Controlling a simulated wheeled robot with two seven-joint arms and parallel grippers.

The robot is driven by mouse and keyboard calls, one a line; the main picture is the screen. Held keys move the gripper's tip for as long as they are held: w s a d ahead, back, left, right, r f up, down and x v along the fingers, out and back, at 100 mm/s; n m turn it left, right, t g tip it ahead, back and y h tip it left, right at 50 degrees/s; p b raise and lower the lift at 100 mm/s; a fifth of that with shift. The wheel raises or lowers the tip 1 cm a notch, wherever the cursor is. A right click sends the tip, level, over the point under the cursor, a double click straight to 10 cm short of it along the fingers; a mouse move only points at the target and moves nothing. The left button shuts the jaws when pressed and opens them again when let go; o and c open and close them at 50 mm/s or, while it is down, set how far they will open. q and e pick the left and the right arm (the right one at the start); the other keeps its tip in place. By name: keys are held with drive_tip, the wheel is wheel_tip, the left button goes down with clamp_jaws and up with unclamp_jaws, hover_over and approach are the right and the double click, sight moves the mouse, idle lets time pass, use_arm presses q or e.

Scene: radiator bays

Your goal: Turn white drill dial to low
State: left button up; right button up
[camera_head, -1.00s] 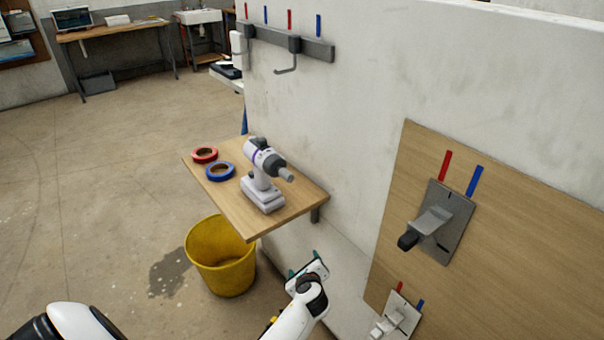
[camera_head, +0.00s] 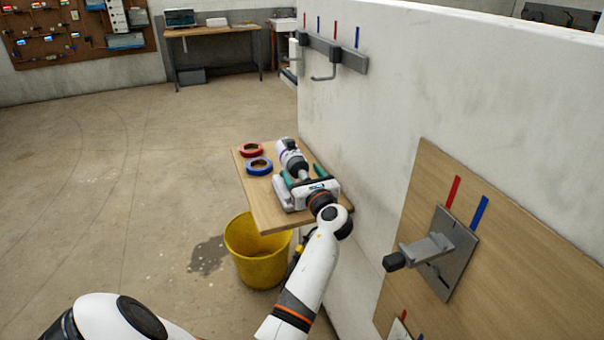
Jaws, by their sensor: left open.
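The white drill (camera_head: 289,153) stands on a small wooden shelf (camera_head: 262,208) fixed to the wall. It has a purple ring and a grey front end. The dial's setting is too small to tell. My left gripper (camera_head: 302,175) is open at the drill's front end, with its teal fingertips on either side of the grey nose in the picture. I cannot tell whether they touch it. The gripper body hides part of the drill's handle and base. My right gripper is not in view.
A red tape roll (camera_head: 252,150) and a blue tape roll (camera_head: 259,166) lie on the shelf left of the drill. A yellow bucket (camera_head: 257,262) stands on the floor below. A grey lever (camera_head: 428,250) sticks out from a wooden wall panel at right.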

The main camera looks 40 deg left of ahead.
use_arm(q)
drive_tip(key=shift+w+a, duration=0.1)
drive_tip(key=shift+a, duration=0.25)
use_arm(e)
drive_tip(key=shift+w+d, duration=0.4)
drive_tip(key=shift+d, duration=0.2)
use_arm(q)
drive_tip(key=c, duration=1)
drive_tip(key=shift+n, duration=0.4)
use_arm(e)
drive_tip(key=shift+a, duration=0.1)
use_arm(q)
drive_tip(key=shift+w+d+n+b, duration=0.1)
drive_tip(key=shift+n+b, duration=1.35)
drive_tip(key=shift+n, duration=2.1)
drive_tip(key=shift+w+n+b, duration=0.1)
drive_tip(key=shift+n+b, duration=1.35)
drive_tip(key=shift+n, duration=2.1)
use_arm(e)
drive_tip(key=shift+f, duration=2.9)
